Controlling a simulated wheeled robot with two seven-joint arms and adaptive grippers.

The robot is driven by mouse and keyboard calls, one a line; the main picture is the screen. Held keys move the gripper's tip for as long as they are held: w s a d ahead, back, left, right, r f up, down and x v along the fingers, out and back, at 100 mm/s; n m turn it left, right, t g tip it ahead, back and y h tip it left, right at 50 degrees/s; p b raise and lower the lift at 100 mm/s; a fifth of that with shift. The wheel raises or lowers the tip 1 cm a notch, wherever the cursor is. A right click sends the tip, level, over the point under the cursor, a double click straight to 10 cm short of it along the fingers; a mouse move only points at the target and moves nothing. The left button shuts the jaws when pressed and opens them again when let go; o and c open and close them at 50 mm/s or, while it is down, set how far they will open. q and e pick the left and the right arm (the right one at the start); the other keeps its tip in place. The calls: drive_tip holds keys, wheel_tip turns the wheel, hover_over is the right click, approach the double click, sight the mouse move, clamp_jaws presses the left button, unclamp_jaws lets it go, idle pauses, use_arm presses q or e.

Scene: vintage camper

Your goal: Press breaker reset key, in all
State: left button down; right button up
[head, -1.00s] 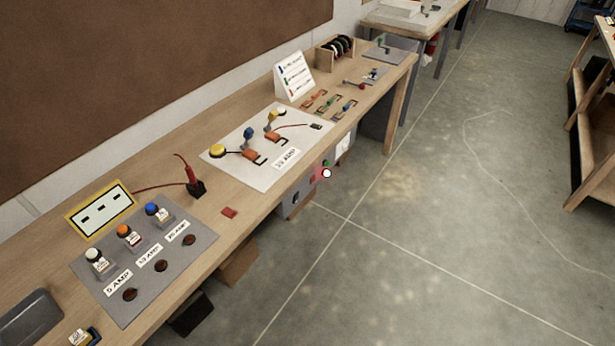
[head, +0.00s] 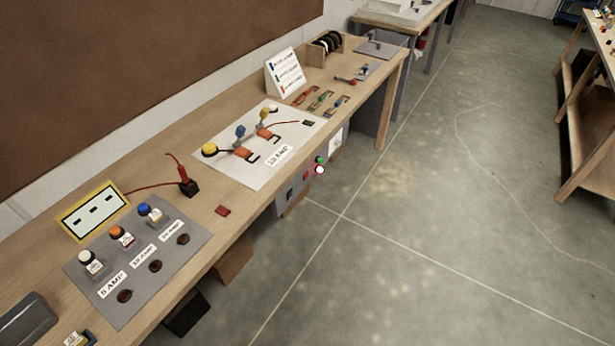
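No key labelled as a breaker reset can be read. A grey box (head: 283,200) is mounted under the bench's front edge. It carries a dark switch (head: 290,193), a red button (head: 306,176), a green button (head: 320,160) and a round white knob or lamp (head: 319,170) with a red rim. A grey panel (head: 150,285) holds white, orange and blue capped parts, amp labels and dark round sockets. Neither of my grippers shows in the head view.
The wooden bench (head: 215,255) runs along the wall. On it are a white board (head: 225,170) with a circuit, a yellow-framed panel (head: 92,212), a red probe (head: 175,168) and a sign card (head: 287,72). Open floor (head: 430,230) lies to the right, before another bench (head: 585,130).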

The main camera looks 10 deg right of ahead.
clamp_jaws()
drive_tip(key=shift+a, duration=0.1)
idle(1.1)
